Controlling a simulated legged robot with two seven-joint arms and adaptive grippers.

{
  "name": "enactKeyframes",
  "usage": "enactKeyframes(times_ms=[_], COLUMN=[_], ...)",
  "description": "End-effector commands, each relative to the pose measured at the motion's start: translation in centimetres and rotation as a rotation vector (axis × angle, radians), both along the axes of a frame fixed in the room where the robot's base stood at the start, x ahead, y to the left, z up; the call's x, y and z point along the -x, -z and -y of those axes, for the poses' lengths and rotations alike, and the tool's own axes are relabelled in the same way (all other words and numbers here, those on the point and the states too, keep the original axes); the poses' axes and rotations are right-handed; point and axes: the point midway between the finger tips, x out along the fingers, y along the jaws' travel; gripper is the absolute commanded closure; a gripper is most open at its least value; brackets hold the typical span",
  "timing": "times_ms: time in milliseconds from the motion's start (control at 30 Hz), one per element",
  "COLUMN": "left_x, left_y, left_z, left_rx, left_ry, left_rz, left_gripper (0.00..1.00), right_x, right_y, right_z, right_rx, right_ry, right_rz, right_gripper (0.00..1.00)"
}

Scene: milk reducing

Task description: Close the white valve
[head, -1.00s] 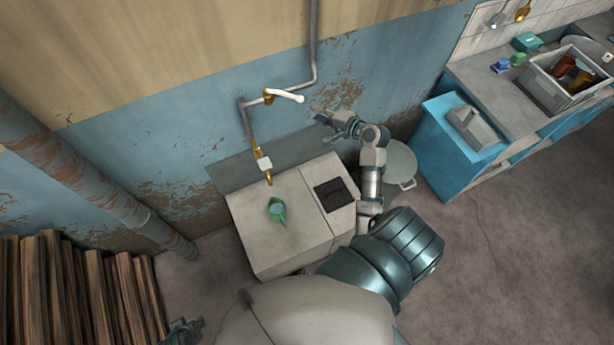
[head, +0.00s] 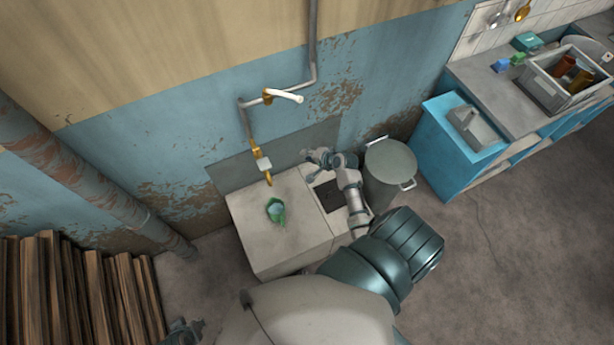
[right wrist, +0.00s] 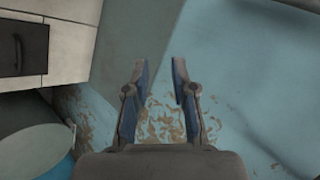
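The white valve lever (head: 285,96) sits on a brass fitting of the grey wall pipe and points right, slightly downward. Lower on the same pipe, a small white part (head: 264,164) sits above a brass spout. My right gripper (head: 309,161) is open and empty, below the lever in the picture and right of the spout, touching neither. In the right wrist view its two fingers (right wrist: 159,70) are spread before the blue wall, and no valve shows. My left gripper (head: 182,331) shows only partly at the bottom edge; its fingers are unclear.
A pale cabinet (head: 262,241) under the spout carries a green jug (head: 276,210). A grey lidded bin (head: 390,165) stands right of my right arm, then a blue counter (head: 435,135) with a crate (head: 545,92). Wooden planks (head: 75,285) stand at lower left.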

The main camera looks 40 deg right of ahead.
Motion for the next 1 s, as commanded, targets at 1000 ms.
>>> enactKeyframes(times_ms=[1000], left_x=[-0.1], left_y=[0.4], left_z=[0.0], left_rx=[0.001], left_ry=[0.000], left_rz=[-0.002], left_gripper=[0.60], right_x=[2.7], right_y=[8.7], right_z=[-2.9], right_rx=[0.127], right_ry=[-0.105], right_rz=[-0.138], right_gripper=[0.99])
